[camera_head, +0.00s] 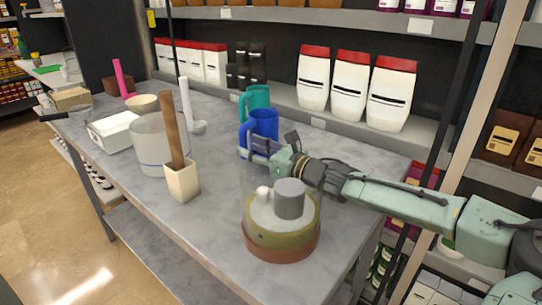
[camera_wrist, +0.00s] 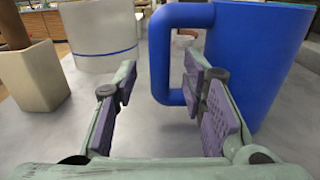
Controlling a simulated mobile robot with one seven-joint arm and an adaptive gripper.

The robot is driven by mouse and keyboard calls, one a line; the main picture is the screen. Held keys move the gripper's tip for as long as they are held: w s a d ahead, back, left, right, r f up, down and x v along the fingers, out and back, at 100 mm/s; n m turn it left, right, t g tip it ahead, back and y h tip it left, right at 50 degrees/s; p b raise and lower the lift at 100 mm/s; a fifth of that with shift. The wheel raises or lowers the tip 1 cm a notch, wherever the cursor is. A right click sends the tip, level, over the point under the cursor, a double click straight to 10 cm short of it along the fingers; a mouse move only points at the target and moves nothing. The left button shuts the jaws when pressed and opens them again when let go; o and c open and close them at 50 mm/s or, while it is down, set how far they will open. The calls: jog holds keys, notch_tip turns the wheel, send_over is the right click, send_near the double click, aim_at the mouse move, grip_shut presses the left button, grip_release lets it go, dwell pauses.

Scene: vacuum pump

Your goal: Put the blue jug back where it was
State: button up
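The blue jug (camera_head: 264,122) stands upright on the grey table, in front of a teal jug (camera_head: 256,98). In the wrist view the blue jug (camera_wrist: 262,50) fills the right side, with its handle (camera_wrist: 158,60) towards the left. My gripper (camera_head: 258,148) is at the jug's near side. In the wrist view my gripper (camera_wrist: 162,78) is open, its fingers apart with the handle ahead between them. The right finger overlaps the handle's opening; I cannot tell whether it touches. The left finger is clear of the handle.
A white bucket (camera_head: 150,150), a cream pot (camera_head: 182,182) with a brown stick and a white box (camera_head: 113,130) stand left. Shelves with white bags (camera_head: 345,85) rise behind. Bare table (camera_head: 222,205) lies between pot and pump.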

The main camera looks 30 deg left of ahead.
jog(key=d+b, duration=0.1)
jog(key=d, duration=0.6)
jog(key=d+b, duration=0.1)
jog(key=d, duration=0.3)
jog(key=shift+s+d+f+b, duration=0.1)
jog(key=shift+s+d+b, duration=0.1)
jog(key=shift+s+b, duration=0.15)
